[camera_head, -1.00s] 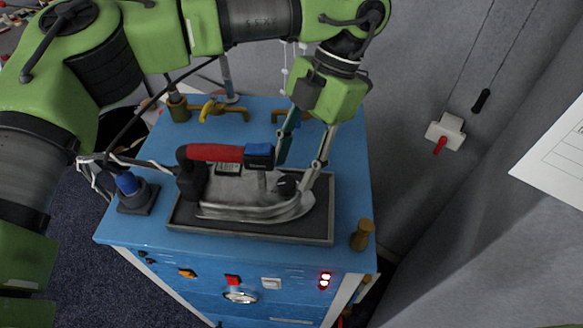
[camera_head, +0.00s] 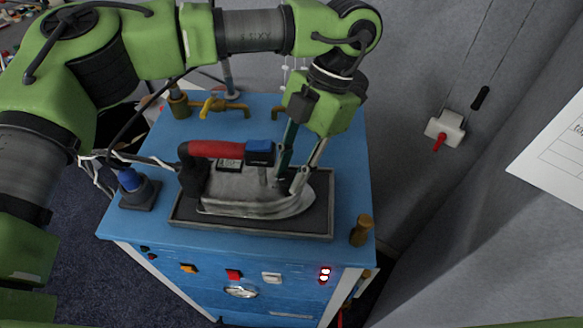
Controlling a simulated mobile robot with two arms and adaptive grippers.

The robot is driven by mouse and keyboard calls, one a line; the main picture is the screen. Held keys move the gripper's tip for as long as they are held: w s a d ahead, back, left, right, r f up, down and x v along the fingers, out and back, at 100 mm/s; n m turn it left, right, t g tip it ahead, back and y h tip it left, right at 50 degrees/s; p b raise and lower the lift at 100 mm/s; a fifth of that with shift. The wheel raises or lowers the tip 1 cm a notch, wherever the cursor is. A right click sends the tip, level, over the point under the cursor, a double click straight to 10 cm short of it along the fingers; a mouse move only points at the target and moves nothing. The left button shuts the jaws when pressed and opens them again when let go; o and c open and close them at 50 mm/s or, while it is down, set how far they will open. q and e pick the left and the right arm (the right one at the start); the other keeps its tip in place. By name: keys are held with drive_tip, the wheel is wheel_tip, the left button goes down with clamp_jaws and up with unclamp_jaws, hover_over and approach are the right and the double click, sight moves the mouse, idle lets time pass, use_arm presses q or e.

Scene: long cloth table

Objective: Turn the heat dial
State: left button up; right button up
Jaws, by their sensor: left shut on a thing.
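A steam iron (camera_head: 248,187) with a red and blue handle (camera_head: 222,149) stands on a dark tray-like pad (camera_head: 250,225) on the blue cabinet. Its dark heat dial sits on top near the iron's front end and is now mostly hidden by my fingers. My left gripper (camera_head: 289,186) reaches down from above, with its two fingertips shut on the heat dial. The dial's markings are too small to read. My right gripper is out of view.
The blue cabinet (camera_head: 340,150) has yellow-brown taps (camera_head: 222,106) at the back, a blue-topped fitting (camera_head: 134,185) at left and a brass post (camera_head: 361,231) at its right front. A grey wall stands to the right.

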use_arm(q)
drive_tip(key=shift+f+m+t+b, duration=0.15)
drive_tip(key=shift+m+t+b, duration=0.15)
drive_tip(key=shift+m+b, duration=0.5)
drive_tip(key=m+b, duration=0.1)
drive_tip(key=m+t+b, duration=0.1)
drive_tip(key=m+b, duration=0.1)
drive_tip(key=shift+s+d+f+y+b, duration=0.1)
drive_tip(key=shift+s+y+b, duration=0.1)
drive_tip(key=shift+y+b, duration=0.15)
drive_tip(key=shift+m+t+b, duration=0.4)
drive_tip(key=shift+m+b, duration=0.35)
drive_tip(key=shift+m, duration=0.15)
drive_tip(key=m+b, duration=0.1)
drive_tip(key=m+t+b, duration=0.1)
drive_tip(key=m, duration=0.1)
drive_tip(key=m+t+b, duration=0.1)
drive_tip(key=m, duration=0.1)
drive_tip(key=shift+s, duration=0.25)
drive_tip(key=shift+s+r+m+t+h+b, duration=0.15)
drive_tip(key=shift+m+t+h+b, duration=0.15)
drive_tip(key=shift+m+b, duration=0.55)
drive_tip(key=shift+r+m+t+h+b, duration=0.15)
drive_tip(key=shift+m+t+b, duration=0.3)
drive_tip(key=shift+m, duration=0.8)
drive_tip(key=o, duration=1.1)
